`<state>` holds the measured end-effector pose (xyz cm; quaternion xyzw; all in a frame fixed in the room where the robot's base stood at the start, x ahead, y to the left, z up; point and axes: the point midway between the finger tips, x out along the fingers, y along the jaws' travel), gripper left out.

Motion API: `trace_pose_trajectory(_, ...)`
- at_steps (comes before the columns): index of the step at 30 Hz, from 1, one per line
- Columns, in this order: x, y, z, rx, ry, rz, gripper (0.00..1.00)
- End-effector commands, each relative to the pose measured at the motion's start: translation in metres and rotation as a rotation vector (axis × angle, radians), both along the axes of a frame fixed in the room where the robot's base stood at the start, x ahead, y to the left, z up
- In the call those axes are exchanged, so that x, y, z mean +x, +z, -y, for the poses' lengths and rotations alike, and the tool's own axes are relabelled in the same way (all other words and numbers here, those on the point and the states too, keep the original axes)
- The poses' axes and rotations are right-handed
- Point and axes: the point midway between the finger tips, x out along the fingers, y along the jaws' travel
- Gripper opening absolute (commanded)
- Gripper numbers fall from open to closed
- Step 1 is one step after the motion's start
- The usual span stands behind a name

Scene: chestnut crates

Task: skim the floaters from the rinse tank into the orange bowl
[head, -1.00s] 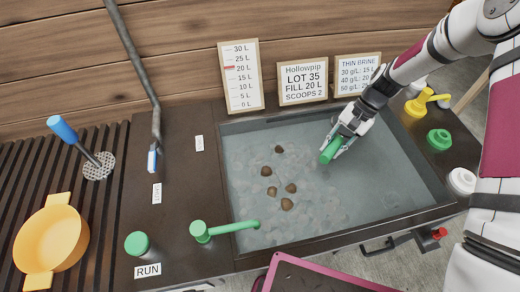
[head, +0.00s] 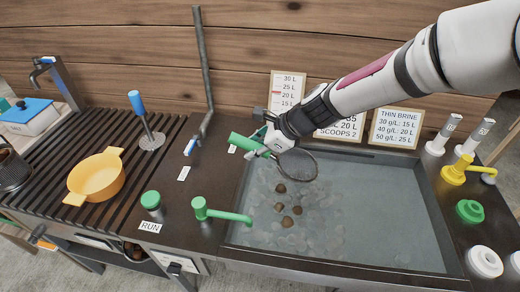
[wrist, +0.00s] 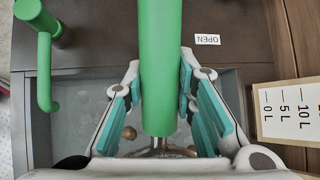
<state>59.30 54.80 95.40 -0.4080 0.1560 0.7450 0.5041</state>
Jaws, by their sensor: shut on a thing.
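My gripper (head: 274,142) is shut on the green handle (head: 245,143) of a skimmer, whose dark hoop (head: 316,165) hangs over the back left of the rinse tank (head: 424,208). I cannot tell whether the hoop touches the water or holds anything. Several brown floaters (head: 278,207) show in the tank's left half, in front of the hoop. In the wrist view, the green handle (wrist: 160,65) runs between my fingers, and a floater (wrist: 129,133) shows beside the left finger. The orange bowl (head: 97,180) stands on the slatted rack at the left; its visible inside looks empty.
A green tap (head: 222,213) reaches over the tank's left edge. Sign boards (head: 396,129) line the back. Yellow, green and white fittings crowd the right side.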

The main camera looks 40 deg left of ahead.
Motion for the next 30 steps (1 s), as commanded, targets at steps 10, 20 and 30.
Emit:
trace_pose_trajectory(10, 0.003, -0.034, 0.001, 0.0, 0.001, 0.001, 0.0)
trace_pose_trajectory(20, 0.003, -0.064, 0.001, 0.0, 0.001, 0.0, 0.0)
trace_pose_trajectory(30, 0.002, -0.094, 0.001, -0.001, 0.003, 0.0, 0.0)
